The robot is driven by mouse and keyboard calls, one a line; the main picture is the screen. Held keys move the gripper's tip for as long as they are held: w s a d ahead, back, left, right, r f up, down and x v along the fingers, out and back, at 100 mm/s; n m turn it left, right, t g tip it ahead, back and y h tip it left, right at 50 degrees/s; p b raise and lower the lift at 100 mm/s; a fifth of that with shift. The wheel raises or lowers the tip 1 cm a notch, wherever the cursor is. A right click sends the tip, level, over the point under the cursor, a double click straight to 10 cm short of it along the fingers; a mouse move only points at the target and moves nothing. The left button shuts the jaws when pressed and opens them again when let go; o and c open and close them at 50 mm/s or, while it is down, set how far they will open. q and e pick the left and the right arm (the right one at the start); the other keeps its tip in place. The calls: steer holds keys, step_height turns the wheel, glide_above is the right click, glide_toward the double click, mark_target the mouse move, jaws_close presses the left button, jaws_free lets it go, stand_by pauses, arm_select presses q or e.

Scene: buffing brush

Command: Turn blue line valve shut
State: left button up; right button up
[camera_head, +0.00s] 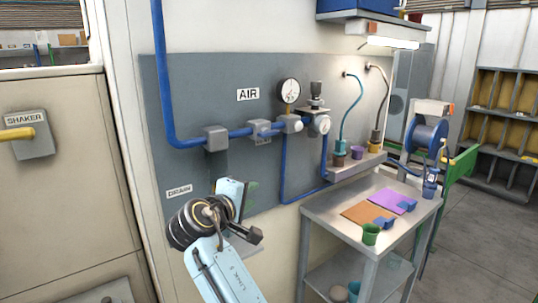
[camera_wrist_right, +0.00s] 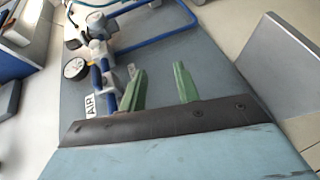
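The blue line (camera_head: 182,143) runs down and then right across the grey wall panel. A small valve fitting (camera_head: 263,129) sits on it beneath the AIR label (camera_head: 248,94); its handle is too small to read clearly. My right gripper (camera_head: 250,193) is below and left of that fitting, apart from it, partly hidden by my wrist. In the right wrist view, its two green fingers (camera_wrist_right: 160,86) stand apart with nothing between them. There, the blue line (camera_wrist_right: 97,77) and the fitting lie beyond the left finger, which partly overlaps that area. My left gripper is not in view.
A pressure gauge (camera_head: 288,91) and a regulator (camera_head: 292,124) are right of the fitting. A grey cart (camera_head: 323,211) with cups and coloured mats stands at right, below a small wall shelf (camera_head: 350,168). A yellow shaker lever (camera_head: 17,134) is at far left.

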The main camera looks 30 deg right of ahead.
mark_target(263, 136)
step_height(263, 136, up, 12)
steer(key=w+a+h, duration=0.1)
steer(key=w+h, duration=0.1)
steer(key=h, duration=0.1)
steer(key=x, duration=1.2)
steer(key=shift+d+f+p, duration=0.3)
steer(key=shift+d+p, duration=0.05)
steer(key=shift+d, duration=0.1)
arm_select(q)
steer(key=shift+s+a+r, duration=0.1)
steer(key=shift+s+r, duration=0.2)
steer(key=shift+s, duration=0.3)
